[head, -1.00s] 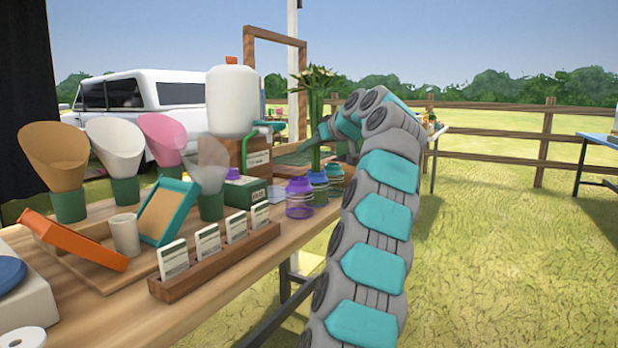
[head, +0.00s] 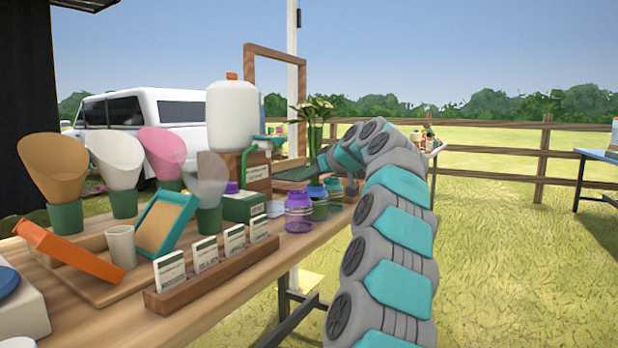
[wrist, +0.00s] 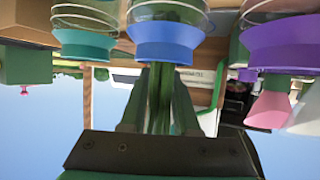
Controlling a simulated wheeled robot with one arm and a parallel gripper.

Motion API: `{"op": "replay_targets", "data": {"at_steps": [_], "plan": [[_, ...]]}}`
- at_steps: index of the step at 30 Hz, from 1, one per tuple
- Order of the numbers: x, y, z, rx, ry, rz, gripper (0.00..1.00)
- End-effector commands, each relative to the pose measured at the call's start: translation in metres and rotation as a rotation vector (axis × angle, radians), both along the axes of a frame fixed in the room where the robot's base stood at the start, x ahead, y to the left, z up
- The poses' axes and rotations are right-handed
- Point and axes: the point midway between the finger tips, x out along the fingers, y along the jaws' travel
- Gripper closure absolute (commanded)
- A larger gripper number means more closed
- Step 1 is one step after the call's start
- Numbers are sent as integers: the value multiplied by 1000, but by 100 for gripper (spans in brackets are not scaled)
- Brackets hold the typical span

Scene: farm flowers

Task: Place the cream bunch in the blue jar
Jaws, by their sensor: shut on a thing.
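The blue jar (wrist: 168,42), clear glass with a blue collar, is directly under the gripper. Green shows through its glass, so the stem ends appear to be inside it. In the head view the blue jar (head: 318,194) is between the other jars, and my arm partly hides the gripper.
A purple-collared jar (head: 298,212) and a teal-collared jar (head: 334,192) stand close on either side. A white dispenser (head: 232,115), paper cones (head: 113,160) and a card rack (head: 215,278) crowd the wooden table (head: 130,318). Open grass lies right.

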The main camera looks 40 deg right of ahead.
Motion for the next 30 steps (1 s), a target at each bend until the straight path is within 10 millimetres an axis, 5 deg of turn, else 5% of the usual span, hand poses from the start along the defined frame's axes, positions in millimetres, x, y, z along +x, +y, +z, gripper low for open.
{"op": "replay_targets", "data": {"at_steps": [6,7,14,30], "plan": [[0,0,-4,0,-1,0,100],[0,0,-3,0,-1,0,67],[0,0,-2,1,-1,0,41],[-12,0,7,1,-3,0,40]]}}
